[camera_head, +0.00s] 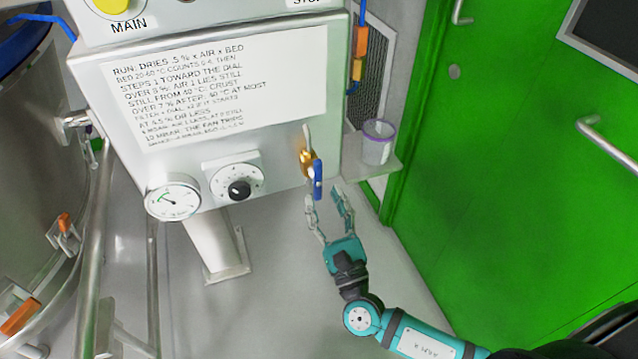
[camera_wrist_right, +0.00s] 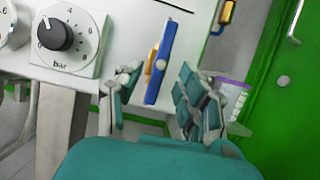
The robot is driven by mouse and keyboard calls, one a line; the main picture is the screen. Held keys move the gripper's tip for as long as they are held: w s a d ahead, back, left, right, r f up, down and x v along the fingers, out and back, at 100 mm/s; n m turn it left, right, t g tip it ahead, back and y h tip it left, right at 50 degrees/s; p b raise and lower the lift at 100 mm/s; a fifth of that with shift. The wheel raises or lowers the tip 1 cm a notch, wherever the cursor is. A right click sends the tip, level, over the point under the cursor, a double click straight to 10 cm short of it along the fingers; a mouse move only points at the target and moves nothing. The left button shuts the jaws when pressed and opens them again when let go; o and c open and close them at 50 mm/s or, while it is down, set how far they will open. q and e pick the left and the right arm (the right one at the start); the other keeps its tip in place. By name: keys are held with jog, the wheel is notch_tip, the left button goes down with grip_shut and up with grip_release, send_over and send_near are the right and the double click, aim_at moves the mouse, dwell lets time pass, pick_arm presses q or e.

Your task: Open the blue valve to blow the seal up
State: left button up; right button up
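The blue valve handle (camera_head: 318,180) hangs on a brass valve body (camera_head: 307,160) at the lower right of the white control box, its lever pointing down in the head view. In the right wrist view the blue handle (camera_wrist_right: 160,62) stands upright between my fingertips, with the brass (camera_wrist_right: 151,66) beside it. My right gripper (camera_head: 328,199) is open just below the handle, its teal and grey fingers apart and not visibly closed on it. In the right wrist view the open fingers (camera_wrist_right: 155,85) are on either side of the handle's lower end. My left gripper is not in view.
A dial knob (camera_head: 239,188) and a gauge (camera_head: 173,201) sit left of the valve on the box (camera_head: 130,60). A purple-banded cup (camera_head: 378,143) stands on a small shelf (camera_head: 372,169) to the right. A green door (camera_head: 520,150) is at right; a steel vessel (camera_head: 35,150) is at left.

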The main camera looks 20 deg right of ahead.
jog(key=v, duration=0.7)
jog(key=shift+s, duration=0.15)
jog(key=shift+f, duration=0.1)
